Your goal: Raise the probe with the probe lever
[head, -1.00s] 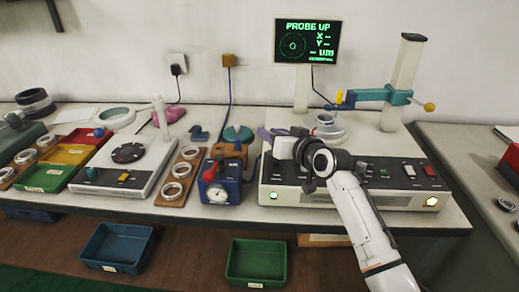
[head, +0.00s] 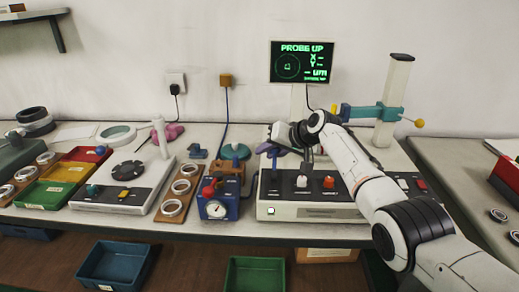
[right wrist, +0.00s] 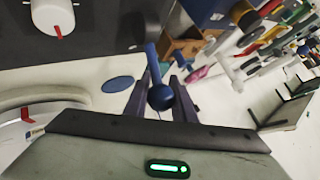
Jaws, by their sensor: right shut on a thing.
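The measuring machine (head: 315,212) stands on the bench, and its screen (head: 303,62) reads "PROBE UP". Its teal probe arm (head: 365,112) is level on the white column, with a yellow ball at its right end; my right arm hides the probe tip. My right gripper (head: 272,149) is at the machine's back left. In the right wrist view, the gripper (right wrist: 161,98) is shut on a dark blue ball-ended lever (right wrist: 153,65), with the ball between its fingers. I take this as the probe lever; the head view does not show it clearly. My left gripper is not in view.
A blue gauge box (head: 219,203) and a wooden board (head: 180,190) with rings stand left of the machine. The front panel has a white knob (head: 301,181) and an orange-red one (head: 328,182). A teal disc (head: 236,151) lies behind. Bins sit below the bench.

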